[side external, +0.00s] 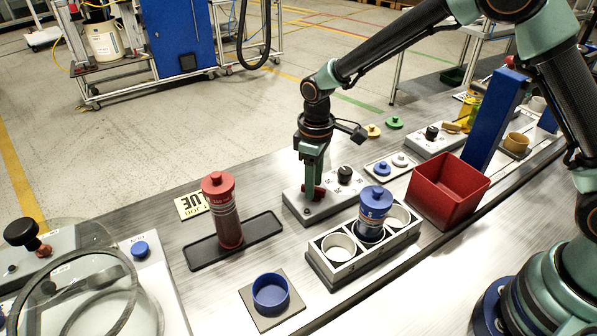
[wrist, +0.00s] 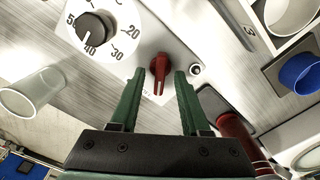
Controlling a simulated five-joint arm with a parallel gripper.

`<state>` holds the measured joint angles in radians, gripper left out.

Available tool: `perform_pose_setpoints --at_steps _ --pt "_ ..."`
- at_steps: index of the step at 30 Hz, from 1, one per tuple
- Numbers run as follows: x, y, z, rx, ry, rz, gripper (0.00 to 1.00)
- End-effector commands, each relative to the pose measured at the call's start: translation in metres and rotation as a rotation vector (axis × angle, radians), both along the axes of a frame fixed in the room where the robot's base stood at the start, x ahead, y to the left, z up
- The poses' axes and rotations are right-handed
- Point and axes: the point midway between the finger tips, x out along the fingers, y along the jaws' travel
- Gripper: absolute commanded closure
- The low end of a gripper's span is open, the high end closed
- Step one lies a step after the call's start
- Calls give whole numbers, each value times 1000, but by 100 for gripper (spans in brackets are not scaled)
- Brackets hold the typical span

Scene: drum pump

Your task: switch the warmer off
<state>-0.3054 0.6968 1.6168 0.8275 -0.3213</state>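The warmer is a low light-grey box (side external: 298,207) with a black dial (side external: 345,175) and a red switch (side external: 320,193). In the wrist view the black dial (wrist: 95,28) has a ring of numbers, and the red switch (wrist: 159,70) lies just ahead of the fingertips. My gripper (side external: 314,192) points down at the switch in the side view. In the wrist view my gripper (wrist: 158,82) is open, with its two green fingers apart on either side of the switch and a gap on each side. Lettering below the switch is partly cut off and unreadable.
A red-capped bottle (side external: 226,215) stands on a black tray left of the warmer. A rack (side external: 345,270) with white cups and a blue-capped bottle (side external: 374,205) stands in front. A red bin (side external: 450,190) is to the right. A blue dish (side external: 270,290) sits at front left.

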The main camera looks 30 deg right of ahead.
Motion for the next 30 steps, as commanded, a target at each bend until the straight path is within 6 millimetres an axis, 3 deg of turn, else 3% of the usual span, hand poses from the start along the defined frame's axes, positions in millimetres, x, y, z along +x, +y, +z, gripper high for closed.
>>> perform_pose_setpoints --at_steps 8,21,30 --pt "1 0 13 2 -4 -1 54" --pt "1 0 97 1 -5 0 54" --pt "0 0 120 0 0 0 54"
